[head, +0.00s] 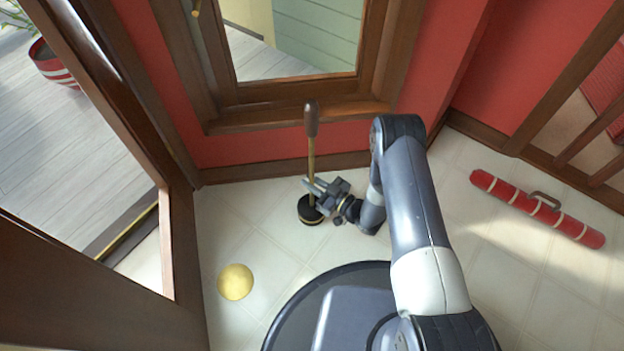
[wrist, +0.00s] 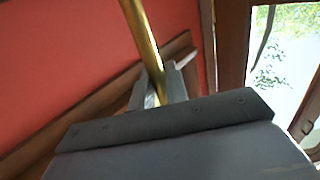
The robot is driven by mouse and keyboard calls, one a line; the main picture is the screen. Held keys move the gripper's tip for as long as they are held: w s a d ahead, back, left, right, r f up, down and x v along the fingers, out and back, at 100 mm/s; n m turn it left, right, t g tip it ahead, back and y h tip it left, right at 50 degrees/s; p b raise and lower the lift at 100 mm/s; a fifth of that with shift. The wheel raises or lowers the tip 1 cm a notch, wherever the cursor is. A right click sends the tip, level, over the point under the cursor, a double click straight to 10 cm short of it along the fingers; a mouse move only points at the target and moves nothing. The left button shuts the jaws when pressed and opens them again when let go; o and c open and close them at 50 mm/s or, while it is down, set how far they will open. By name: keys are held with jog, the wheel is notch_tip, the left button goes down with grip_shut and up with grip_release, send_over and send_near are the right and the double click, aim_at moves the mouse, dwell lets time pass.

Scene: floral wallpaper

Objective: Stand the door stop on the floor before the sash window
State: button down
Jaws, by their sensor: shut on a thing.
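The door stop (head: 311,160) is a tall brass rod with a dark round base and a dark brown handle on top. It stands upright, or nearly so, close to the red wall below the sash window (head: 300,100). My gripper (head: 312,190) is shut around the lower part of its rod, just above the base. In the wrist view the brass rod (wrist: 143,35) runs down between my fingers. I cannot tell whether the base touches the floor. The base and handle are out of the wrist view.
A yellow ball (head: 235,282) lies on the pale tiled floor (head: 262,245) at left. A red striped draught roll (head: 538,208) with a handle lies at right. A brown-framed open door (head: 115,110) stands at left, with decking and a striped pot (head: 55,65) beyond.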

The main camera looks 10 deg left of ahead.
jog(key=shift+w+f, duration=0.1)
jog(key=shift+f, duration=0.45)
jog(key=c, duration=1.4)
grip_release()
jog(key=shift+f, duration=0.1)
jog(key=p+v, duration=0.4)
jog(key=v, duration=0.8)
jog(key=shift+o, duration=0.3)
